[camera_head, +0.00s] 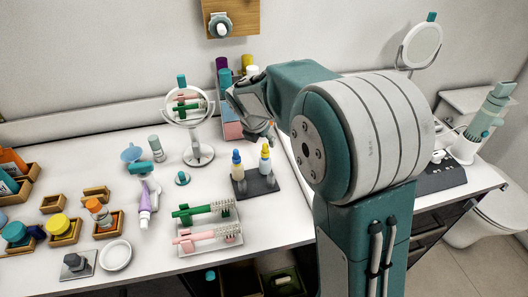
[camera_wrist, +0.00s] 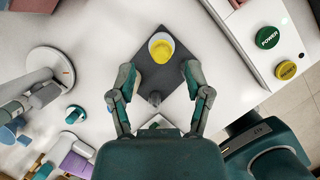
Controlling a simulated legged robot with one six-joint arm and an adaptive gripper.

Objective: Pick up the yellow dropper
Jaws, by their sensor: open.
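Two small dropper bottles stand upright on a dark tray (camera_head: 262,187) in the head view. The yellow-topped dropper (camera_head: 265,158) is on the right, and a blue-topped dropper (camera_head: 237,166) is on the left. In the wrist view, a yellow and white round top (camera_wrist: 161,47) shows on the dark tray (camera_wrist: 178,76), beyond the fingertips and roughly midway between them. My gripper (camera_head: 266,136) is above and behind the droppers in the head view. Its fingers (camera_wrist: 161,78) are spread wide and empty in the wrist view. The second dropper is not clear there.
A round mirror (camera_head: 185,106) stands left of my gripper. A rack (camera_head: 230,114) of tubes is behind it. A clear tray (camera_head: 207,232) with green and pink toothbrushes is at front left. Buttons marked POWER (camera_wrist: 267,38) lie right in the wrist view.

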